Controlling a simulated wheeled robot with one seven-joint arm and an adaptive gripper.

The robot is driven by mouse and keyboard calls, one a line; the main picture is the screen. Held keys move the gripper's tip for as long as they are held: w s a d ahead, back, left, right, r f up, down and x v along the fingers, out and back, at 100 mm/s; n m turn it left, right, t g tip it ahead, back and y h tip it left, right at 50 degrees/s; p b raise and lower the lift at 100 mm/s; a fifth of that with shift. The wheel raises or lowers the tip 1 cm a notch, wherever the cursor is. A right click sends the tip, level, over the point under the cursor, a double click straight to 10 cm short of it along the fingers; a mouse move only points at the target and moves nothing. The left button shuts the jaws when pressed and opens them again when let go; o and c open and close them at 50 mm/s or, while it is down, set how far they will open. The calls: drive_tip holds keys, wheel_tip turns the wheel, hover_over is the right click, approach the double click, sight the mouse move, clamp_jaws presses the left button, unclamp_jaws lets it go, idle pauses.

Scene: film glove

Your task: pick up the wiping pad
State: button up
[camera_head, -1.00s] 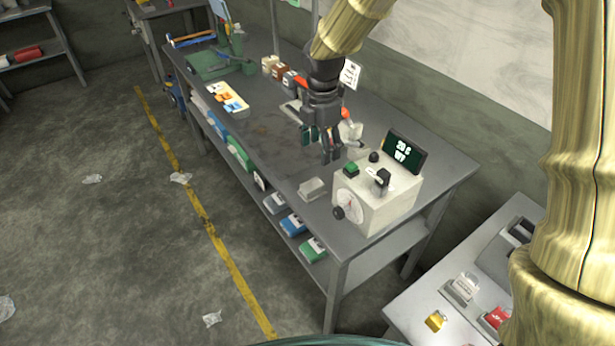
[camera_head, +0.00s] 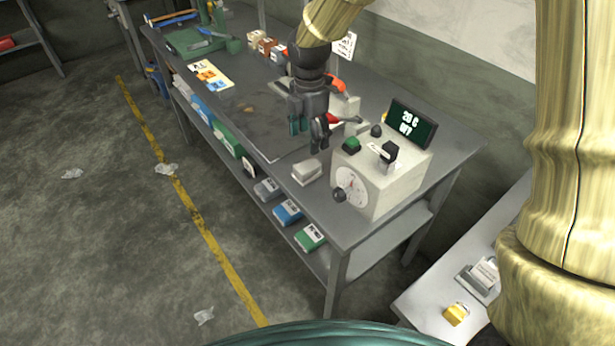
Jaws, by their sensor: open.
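A small pale grey block (camera_head: 307,172), which looks like the wiping pad, lies flat on the grey workbench just left of the white machine with the dial. My gripper (camera_head: 308,141) hangs over the bench with its fingers pointing down, and its two fingers are spread with nothing visible between them. In the picture the fingertips are just above the pale block. They appear apart from it, but the exact height cannot be told.
The white machine (camera_head: 374,195) with a dial, buttons and a dark display (camera_head: 411,126) stands right of the block. A red-handled tool (camera_head: 340,119) and a grey box lie behind my gripper. A side table (camera_head: 425,303) stands at lower right.

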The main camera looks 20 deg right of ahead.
drive_tip(key=p, duration=0.1)
hover_over(308, 165)
drive_tip(key=shift+s+f, duration=0.1)
drive_tip(key=shift+f, duration=2.9)
drive_tip(key=shift+f+p, duration=1.1)
drive_tip(key=shift+f, duration=1.55)
drive_tip(key=c, duration=1.2)
drive_tip(key=shift+r+b, duration=0.5)
drive_tip(key=shift+r, duration=0.35)
drive_tip(key=shift+a+r+b, duration=0.2)
drive_tip(key=shift+r+b, duration=0.3)
drive_tip(key=shift+r, duration=0.4)
drive_tip(key=s+a+r+b, duration=0.1)
drive_tip(key=s+a+b, duration=0.3)
drive_tip(key=s+a, duration=0.6)
drive_tip(key=shift+s+a+r, duration=0.25)
drive_tip(key=shift+s+a, duration=0.15)
drive_tip(key=shift+a, duration=0.25)
